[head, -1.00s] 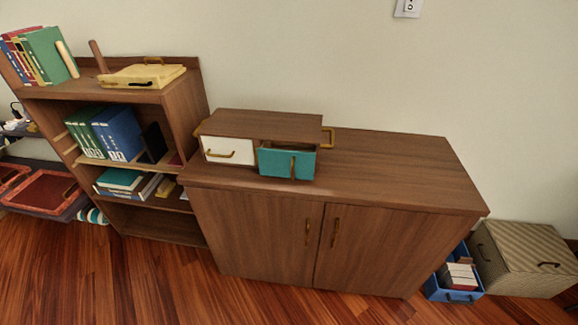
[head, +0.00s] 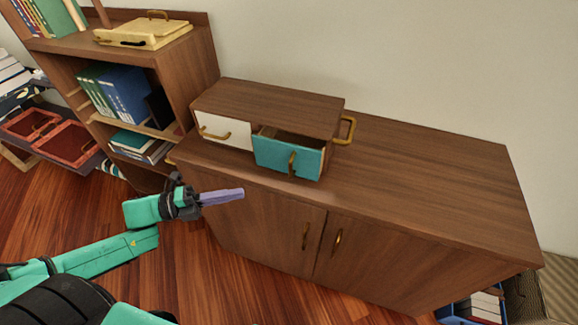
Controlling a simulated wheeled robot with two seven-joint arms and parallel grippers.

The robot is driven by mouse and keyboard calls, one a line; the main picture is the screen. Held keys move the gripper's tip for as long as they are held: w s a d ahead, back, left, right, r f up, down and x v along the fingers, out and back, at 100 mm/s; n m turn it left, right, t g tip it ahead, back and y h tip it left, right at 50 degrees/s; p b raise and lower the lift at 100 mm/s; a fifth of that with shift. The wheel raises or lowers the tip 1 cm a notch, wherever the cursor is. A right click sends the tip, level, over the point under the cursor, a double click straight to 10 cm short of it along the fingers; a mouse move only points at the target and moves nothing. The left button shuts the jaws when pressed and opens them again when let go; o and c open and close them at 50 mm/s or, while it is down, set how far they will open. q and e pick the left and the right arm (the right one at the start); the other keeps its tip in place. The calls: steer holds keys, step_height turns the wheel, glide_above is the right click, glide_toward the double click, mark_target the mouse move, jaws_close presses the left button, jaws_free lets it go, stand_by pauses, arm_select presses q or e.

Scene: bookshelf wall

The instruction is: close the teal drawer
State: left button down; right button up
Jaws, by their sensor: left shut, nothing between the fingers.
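The teal drawer (head: 275,158) sits in the right half of a small brown drawer box (head: 272,98) on top of a wooden cabinet. It is pulled partly out, with a dark gap showing above its front. A brass handle (head: 292,164) is on its front. My left gripper (head: 242,193) is shut and empty, its purple fingers pointing right. In the picture it is below and left of the teal drawer, in front of the cabinet, apart from the drawer. My right gripper does not show.
A white drawer (head: 222,131) beside the teal one looks closed. The cabinet top (head: 430,185) is bare to the right. A bookshelf (head: 190,75) with books stands at left. A blue bin (head: 478,308) is on the floor at lower right.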

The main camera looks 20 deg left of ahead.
arm_select(q)
steer(key=w+a+x, duration=0.1)
steer(key=w+x, duration=0.1)
steer(key=x, duration=0.9)
steer(key=shift+w, duration=0.2)
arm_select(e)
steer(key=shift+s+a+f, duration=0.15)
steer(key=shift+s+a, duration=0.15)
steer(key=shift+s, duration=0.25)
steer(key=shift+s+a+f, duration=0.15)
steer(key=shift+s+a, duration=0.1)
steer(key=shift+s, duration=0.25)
arm_select(q)
steer(key=shift+d+r, duration=0.1)
